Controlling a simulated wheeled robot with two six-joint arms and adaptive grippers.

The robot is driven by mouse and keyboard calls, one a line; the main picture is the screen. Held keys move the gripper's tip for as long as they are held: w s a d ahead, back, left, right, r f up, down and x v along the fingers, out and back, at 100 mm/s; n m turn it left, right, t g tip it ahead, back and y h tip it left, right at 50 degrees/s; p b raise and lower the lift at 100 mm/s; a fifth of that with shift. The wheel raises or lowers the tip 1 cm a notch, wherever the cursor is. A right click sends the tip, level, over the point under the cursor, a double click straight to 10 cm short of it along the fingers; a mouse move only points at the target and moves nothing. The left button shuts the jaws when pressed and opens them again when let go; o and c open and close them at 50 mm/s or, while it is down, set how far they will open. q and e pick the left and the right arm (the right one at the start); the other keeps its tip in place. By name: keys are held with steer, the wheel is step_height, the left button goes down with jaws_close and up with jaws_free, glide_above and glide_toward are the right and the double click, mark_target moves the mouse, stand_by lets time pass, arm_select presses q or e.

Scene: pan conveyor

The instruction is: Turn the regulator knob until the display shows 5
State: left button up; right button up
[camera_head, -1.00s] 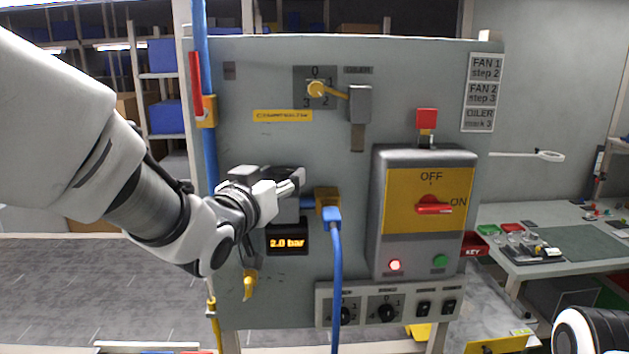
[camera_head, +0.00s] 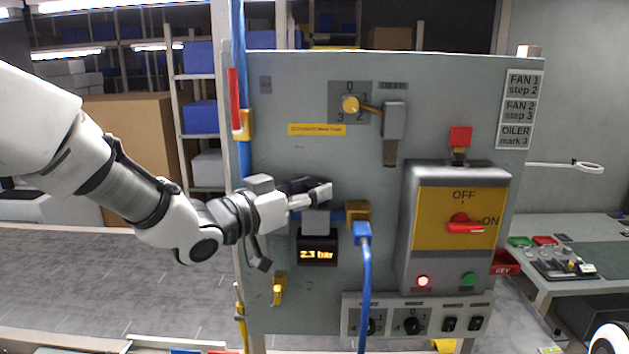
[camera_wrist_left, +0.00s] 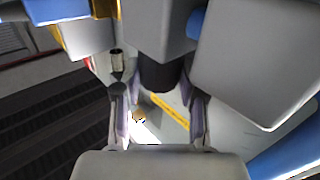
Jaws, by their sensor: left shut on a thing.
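The small black display (camera_head: 318,253) on the grey panel reads about 2.3 bar in orange digits. The regulator is a grey block (camera_head: 316,222) just above the display. Its dark knob (camera_wrist_left: 160,76) shows in the left wrist view between the two fingers. My left gripper (camera_head: 318,193) reaches in from the left at the regulator and is shut on the knob, which it largely hides in the head view. It also shows in the left wrist view (camera_wrist_left: 158,112). My right gripper cannot be made out; only a white part of my arm shows at the lower right.
A blue hose (camera_head: 366,290) hangs from a brass fitting right of the regulator. A grey switch box (camera_head: 412,240) with a red ON/OFF handle (camera_head: 464,226) stands farther right. A yellow-handled lever (camera_head: 351,104) sits above. A small yellow valve (camera_head: 278,291) is below left.

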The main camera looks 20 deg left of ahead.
arm_select(q)
steer(key=m+g+h+p, duration=0.2)
steer(key=h+p, duration=0.1)
steer(key=m+g+h+p, duration=0.1)
steer(key=shift+w+a+r+m+g+p, duration=0.2)
steer(key=shift+a+r+m+g+p, duration=0.05)
steer(key=shift+m+g+p, duration=0.1)
steer(key=shift+f+m+g+h+p, duration=0.2)
steer(key=shift+m+g+h+p, duration=0.3)
steer(key=shift+m+g+h, duration=0.3)
steer(key=shift+w+f+m+g+h, duration=0.15)
steer(key=shift+m+g+h, duration=0.45)
steer(key=shift+g, duration=0.65)
steer(key=o, duration=1.1)
steer(key=shift+o, duration=0.2)
steer(key=shift+d, duration=0.1)
